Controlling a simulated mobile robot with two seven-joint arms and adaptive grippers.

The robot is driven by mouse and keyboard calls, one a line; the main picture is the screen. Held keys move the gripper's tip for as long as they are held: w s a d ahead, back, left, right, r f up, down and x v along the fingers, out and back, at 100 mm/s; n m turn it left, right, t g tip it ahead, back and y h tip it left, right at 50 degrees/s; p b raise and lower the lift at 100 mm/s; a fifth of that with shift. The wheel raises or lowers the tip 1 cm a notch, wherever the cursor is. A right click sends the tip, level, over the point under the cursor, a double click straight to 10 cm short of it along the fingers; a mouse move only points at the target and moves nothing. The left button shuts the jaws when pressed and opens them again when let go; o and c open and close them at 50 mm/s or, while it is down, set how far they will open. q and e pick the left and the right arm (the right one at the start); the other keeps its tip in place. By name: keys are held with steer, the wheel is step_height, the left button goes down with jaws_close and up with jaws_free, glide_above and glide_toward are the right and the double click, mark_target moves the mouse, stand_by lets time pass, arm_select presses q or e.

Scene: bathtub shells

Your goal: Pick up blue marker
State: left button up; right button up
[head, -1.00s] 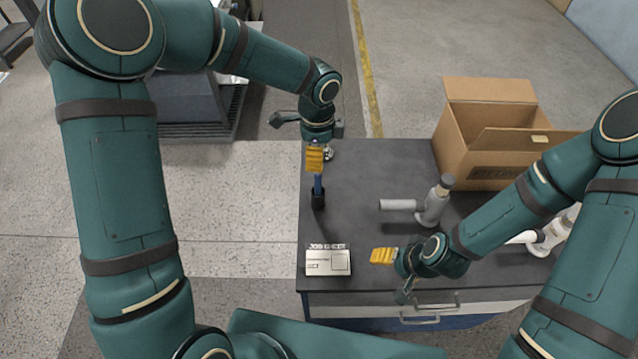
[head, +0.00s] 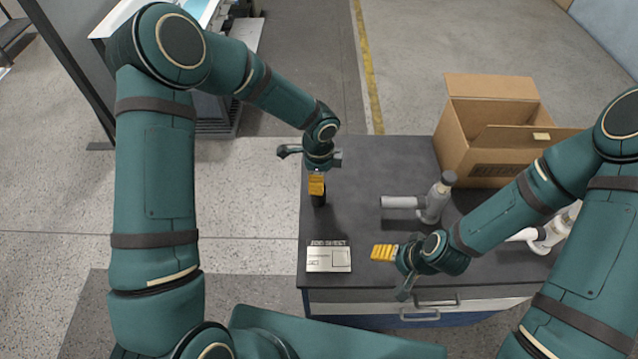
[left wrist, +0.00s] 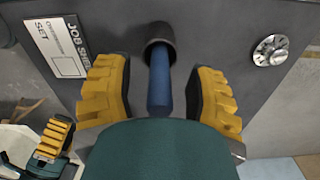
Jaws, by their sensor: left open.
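The blue marker (left wrist: 160,82) stands in a dark round holder (left wrist: 158,36), seen from above in the left wrist view. My left gripper (left wrist: 158,92) is open, with its yellow fingers on either side of the marker and a gap on both sides. In the head view my left gripper (head: 316,185) is over the black holder (head: 319,200) and hides the marker. My right gripper (head: 384,252) is low over the table's front part, with its yellow fingers close together; whether they are open is unclear.
A job sheet plate (head: 328,259) lies at the table's (head: 375,160) front left. A grey pipe fitting (head: 432,203) stands mid-table and a similar white one (head: 555,235) is at the right. An open cardboard box (head: 480,160) is at the back right. A round metal dial (left wrist: 271,50) lies nearby.

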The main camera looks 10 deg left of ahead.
arm_select(q)
steer(key=shift+c, duration=0.4)
jaws_close()
steer(key=shift+r, duration=0.1)
